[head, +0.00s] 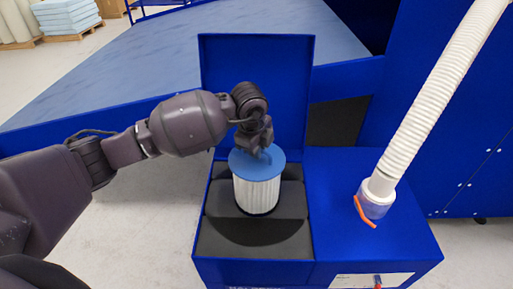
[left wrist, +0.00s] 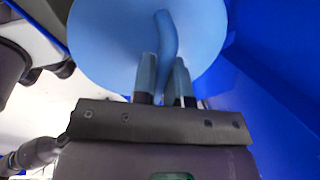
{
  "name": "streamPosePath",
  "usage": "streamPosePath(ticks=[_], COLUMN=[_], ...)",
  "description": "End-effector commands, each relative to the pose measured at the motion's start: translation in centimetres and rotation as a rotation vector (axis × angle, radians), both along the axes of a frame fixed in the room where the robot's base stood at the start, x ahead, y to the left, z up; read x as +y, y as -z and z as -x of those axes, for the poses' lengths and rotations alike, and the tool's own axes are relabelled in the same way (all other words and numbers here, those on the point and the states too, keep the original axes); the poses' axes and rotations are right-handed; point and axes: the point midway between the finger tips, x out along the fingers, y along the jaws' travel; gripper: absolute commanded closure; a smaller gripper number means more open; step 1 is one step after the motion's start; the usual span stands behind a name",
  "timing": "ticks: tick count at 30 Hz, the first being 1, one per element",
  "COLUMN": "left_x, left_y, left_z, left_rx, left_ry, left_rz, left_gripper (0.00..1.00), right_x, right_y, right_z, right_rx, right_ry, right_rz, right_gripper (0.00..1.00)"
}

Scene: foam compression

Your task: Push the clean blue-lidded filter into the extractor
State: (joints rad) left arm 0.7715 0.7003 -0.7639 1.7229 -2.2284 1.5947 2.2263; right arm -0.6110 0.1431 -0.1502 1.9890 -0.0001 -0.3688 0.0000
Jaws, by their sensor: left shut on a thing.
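The filter (head: 257,192) has a round blue lid and a white pleated body. It stands upright in the black-lined opening of the blue extractor box (head: 213,264). Its lower end meets the dark foam lining, and how deep it sits is hard to tell. My left gripper (head: 256,152) comes from above and is shut on the handle on top of the lid. In the left wrist view the lid (left wrist: 110,40) fills the top, with the curved blue handle (left wrist: 166,40) between the fingers of my left gripper (left wrist: 163,85). My right gripper is not in view.
The extractor's raised blue lid panel (head: 255,70) stands behind the filter. To the right, a white ribbed hose (head: 440,90) with an orange lever (head: 363,212) joins the box top. Pale floor lies at left.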

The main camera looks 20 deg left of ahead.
Motion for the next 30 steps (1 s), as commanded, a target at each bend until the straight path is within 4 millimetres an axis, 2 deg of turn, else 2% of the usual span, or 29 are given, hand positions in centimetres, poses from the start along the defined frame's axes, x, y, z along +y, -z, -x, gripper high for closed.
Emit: streamPosePath(ticks=[11,22,30], left_x=[0.0,0.0,0.0], left_y=[0.4,2.7,4.3], left_z=[0.0,0.0,0.0], left_rx=[-0.001,0.000,0.000], left_ry=[0.000,0.000,-0.001], left_rz=[0.001,0.001,0.000], left_gripper=[1.00,1.00,1.00], right_x=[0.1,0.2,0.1], right_y=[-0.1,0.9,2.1], right_z=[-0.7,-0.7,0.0], right_rx=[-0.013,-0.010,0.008], right_ry=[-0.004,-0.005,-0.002], right_rz=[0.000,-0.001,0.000], right_gripper=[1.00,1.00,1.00])
